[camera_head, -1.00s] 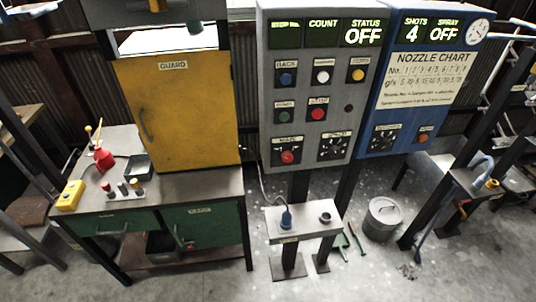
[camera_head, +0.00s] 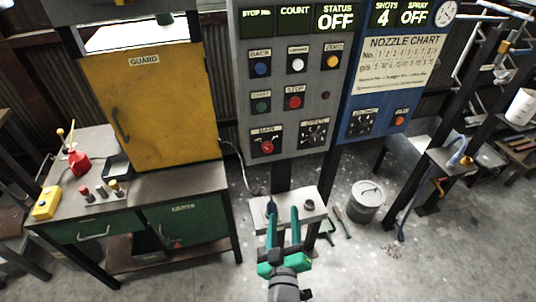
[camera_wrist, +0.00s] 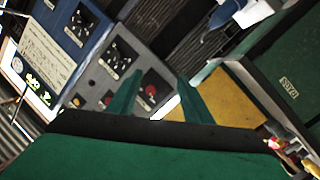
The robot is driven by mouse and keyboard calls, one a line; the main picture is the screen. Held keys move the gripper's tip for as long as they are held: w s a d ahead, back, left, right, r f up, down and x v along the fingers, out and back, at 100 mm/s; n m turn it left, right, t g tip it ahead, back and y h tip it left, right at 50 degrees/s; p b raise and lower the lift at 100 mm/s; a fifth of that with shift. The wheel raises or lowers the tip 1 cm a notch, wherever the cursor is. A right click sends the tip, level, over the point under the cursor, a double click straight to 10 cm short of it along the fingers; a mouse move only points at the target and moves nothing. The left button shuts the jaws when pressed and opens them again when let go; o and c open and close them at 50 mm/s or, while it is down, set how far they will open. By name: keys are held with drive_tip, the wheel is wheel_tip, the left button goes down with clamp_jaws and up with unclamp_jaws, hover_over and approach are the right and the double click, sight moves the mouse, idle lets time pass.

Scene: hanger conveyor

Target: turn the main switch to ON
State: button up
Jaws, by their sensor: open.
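The main switch (camera_head: 267,147) is a red round knob on a dark plate labelled MAIN, low on the left of the grey control panel (camera_head: 287,80). It also shows in the wrist view (camera_wrist: 151,90), where the picture is strongly tilted, between my two green fingers. My gripper (camera_head: 283,207) is open and empty. In the head view it appears below the panel, in front of the small shelf, with its fingers pointing up toward the switch. It is apart from the knob. The status display (camera_head: 335,17) reads OFF.
A selector dial (camera_head: 314,134) sits right of the main switch, and the red STOP button (camera_head: 294,102) is above. The small grey shelf (camera_head: 258,229) juts out below the panel. A yellow guard door (camera_head: 150,110) stands left, and the blue nozzle panel (camera_head: 384,100) right.

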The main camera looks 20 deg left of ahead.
sight(268, 149)
drive_tip(key=w+a+r+n+y, duration=0.45)
drive_tip(key=w+r+n, duration=0.2)
drive_tip(key=r, duration=0.25)
drive_tip(key=shift+g+h, duration=0.35)
drive_tip(key=shift+g, duration=0.05)
drive_tip(key=x, duration=1)
drive_tip(key=shift+a+f, duration=0.15)
drive_tip(key=shift+f, duration=0.1)
drive_tip(key=shift+c, duration=0.7)
drive_tip(key=c, duration=0.9)
